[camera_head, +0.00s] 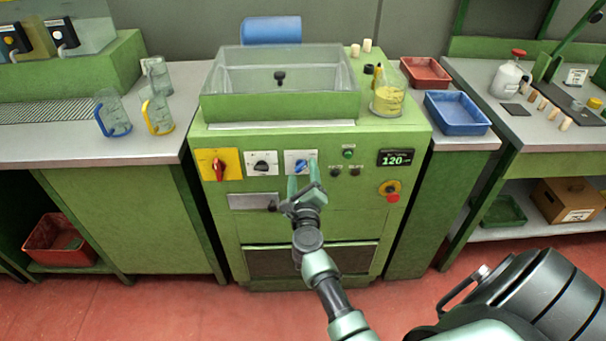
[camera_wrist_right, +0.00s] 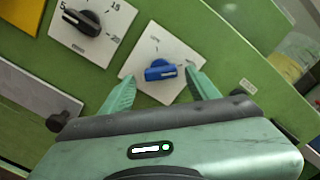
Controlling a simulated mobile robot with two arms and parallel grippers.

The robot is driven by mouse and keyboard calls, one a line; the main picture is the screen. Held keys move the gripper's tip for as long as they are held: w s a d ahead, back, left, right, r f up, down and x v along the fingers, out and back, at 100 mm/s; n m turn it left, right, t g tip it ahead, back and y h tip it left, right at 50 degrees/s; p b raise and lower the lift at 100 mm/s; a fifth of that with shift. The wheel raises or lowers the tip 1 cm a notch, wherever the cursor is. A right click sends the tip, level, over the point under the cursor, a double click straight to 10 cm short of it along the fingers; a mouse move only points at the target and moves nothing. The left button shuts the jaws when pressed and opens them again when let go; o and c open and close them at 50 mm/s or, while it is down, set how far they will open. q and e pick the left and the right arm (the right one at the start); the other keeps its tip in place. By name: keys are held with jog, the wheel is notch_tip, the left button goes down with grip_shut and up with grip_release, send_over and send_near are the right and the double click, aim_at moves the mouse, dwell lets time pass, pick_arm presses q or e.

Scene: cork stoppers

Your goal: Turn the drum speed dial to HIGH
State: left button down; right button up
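The blue dial (camera_head: 300,166) is on a white plate on the front of the green machine. It also shows in the right wrist view (camera_wrist_right: 158,71), with a pale mark towards its right end. My right gripper (camera_head: 303,169) is open in front of the dial plate. In the right wrist view its two green fingers (camera_wrist_right: 162,82) stand apart, one on each side of the dial. They do not appear to touch it. The plate's lettering is too small to read for sure. My left gripper is not in view.
Left of the blue dial are a black dial (camera_head: 262,166) and a red switch on a yellow plate (camera_head: 218,168). A display (camera_head: 396,157) reads 120. A red emergency button (camera_head: 390,188) sits lower right. A drawer handle knob (camera_wrist_right: 57,121) is near the left finger.

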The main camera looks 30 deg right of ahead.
jog(key=shift+r, duration=0.1)
jog(key=v, duration=0.7)
jog(key=shift+s+a, duration=0.25)
jog(key=shift+s, duration=0.05)
dwell(0.3)
jog(key=s+a+f+n+g+y, duration=0.1)
jog(key=s+a+f+n+y, duration=0.2)
jog(key=f+n, duration=0.4)
jog(key=s+a+f+n+g+y+p, duration=0.1)
jog(key=a+f+n+y, duration=0.2)
jog(key=a+f+n, duration=0.5)
jog(key=s+a+f+n+g+y, duration=0.1)
jog(key=s+a+f+n+y, duration=0.15)
jog(key=f, duration=0.75)
jog(key=s+a+f+n+g+y, duration=0.2)
jog(key=s+f+n+g, duration=0.2)
jog(key=s+f+n, duration=0.7)
jog(key=s+d+f+n+g, duration=0.2)
jog(key=s+f, duration=0.2)
jog(key=s, duration=0.5)
jog(key=s+d+f+n+g+h, duration=0.1)
jog(key=s+f+n+g, duration=0.2)
jog(key=s, duration=0.6)
jog(key=s+d+f+n+g, duration=0.2)
jog(key=s+f, duration=0.3)
jog(key=s, duration=0.5)
jog(key=shift+d+f+p, duration=0.2)
jog(key=shift+d+p, duration=0.15)
jog(key=shift+p, duration=0.1)
